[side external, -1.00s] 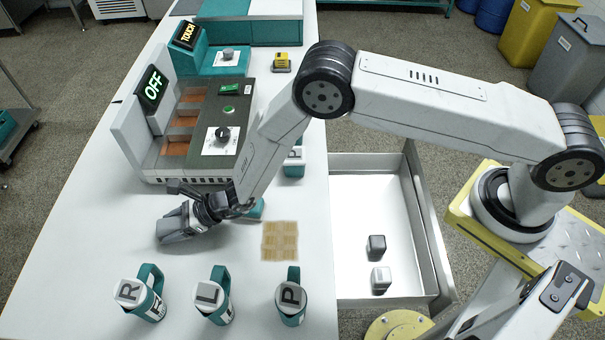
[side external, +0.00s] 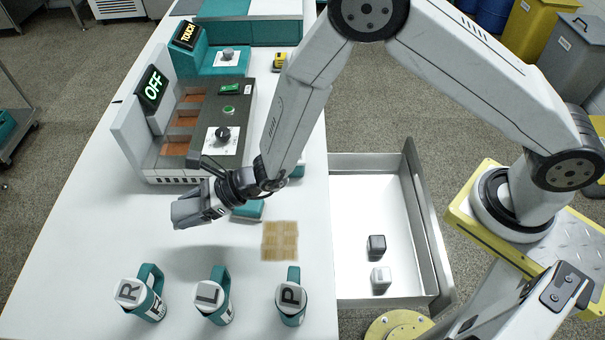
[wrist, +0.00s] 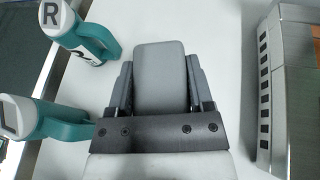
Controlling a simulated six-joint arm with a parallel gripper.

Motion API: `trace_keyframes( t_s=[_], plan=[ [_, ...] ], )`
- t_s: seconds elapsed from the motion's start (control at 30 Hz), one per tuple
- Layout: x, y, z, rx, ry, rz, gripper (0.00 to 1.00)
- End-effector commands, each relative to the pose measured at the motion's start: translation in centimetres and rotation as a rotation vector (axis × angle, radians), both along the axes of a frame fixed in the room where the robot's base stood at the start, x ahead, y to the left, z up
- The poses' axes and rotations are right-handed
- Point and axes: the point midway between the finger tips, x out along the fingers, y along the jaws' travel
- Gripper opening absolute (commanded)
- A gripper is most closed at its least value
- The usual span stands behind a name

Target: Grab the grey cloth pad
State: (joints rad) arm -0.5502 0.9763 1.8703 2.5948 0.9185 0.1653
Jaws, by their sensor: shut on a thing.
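The grey cloth pad (wrist: 160,75) is a rounded grey block held between the two fingers of my gripper (wrist: 160,85) in the wrist view. In the side view the pad (side external: 190,211) shows at the end of my gripper (side external: 208,203), above the white table (side external: 80,215) in front of the machine. My gripper is shut on the pad. The fingertips are small and partly hidden in the side view.
Teal mugs marked R (side external: 140,293), L (side external: 213,296) and P (side external: 290,298) stand along the near table edge. A tan mat (side external: 280,241) lies right of my gripper. The machine with the OFF screen (side external: 152,88) stands behind. An open drawer (side external: 372,215) holds two small blocks.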

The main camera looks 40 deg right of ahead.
Motion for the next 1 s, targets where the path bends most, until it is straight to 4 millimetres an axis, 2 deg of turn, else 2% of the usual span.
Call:
trace_keyframes(
  t_s=[0.2, 0.5, 1.0],
  plan=[
    [-2.6, -1.7, 1.4, 0.001, -0.001, 0.0, 0.1],
    [-5.0, -3.3, 2.8, 0.001, -0.001, -0.001, 0.1],
    [-5.9, -3.8, 3.1, 0.0, -0.001, 0.0, 0.1]
  ],
)
